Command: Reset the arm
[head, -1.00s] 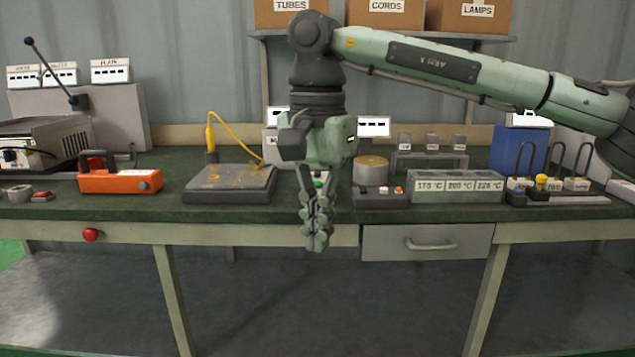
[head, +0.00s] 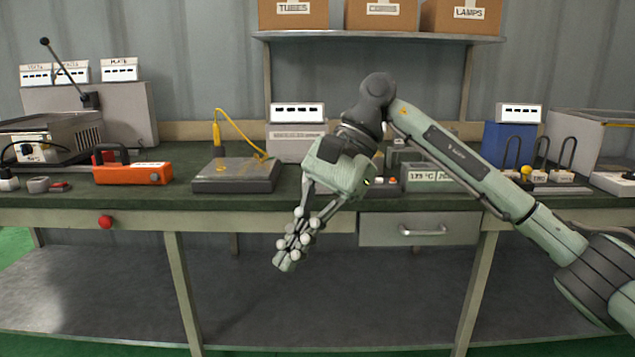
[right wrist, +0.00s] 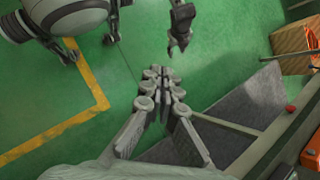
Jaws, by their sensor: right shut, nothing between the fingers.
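My right arm reaches in from the right in the head view, and its gripper (head: 296,242) hangs in front of the bench's front edge, pointing down and to the left. Its fingers are closed together with nothing between them. The right wrist view shows the same shut fingers (right wrist: 161,88) over the green floor and the bench's lower shelf. My left gripper (right wrist: 178,45) shows small at the top of the right wrist view, above the floor; whether its fingers are open or shut is unclear. It is outside the head view.
The workbench (head: 130,204) carries an orange tool (head: 133,174), a dark plate (head: 235,176) with a yellow probe, a temperature box (head: 430,177) partly behind my arm, and hooked rods at the right. A red knob (head: 105,222) and a drawer (head: 418,230) are on its front.

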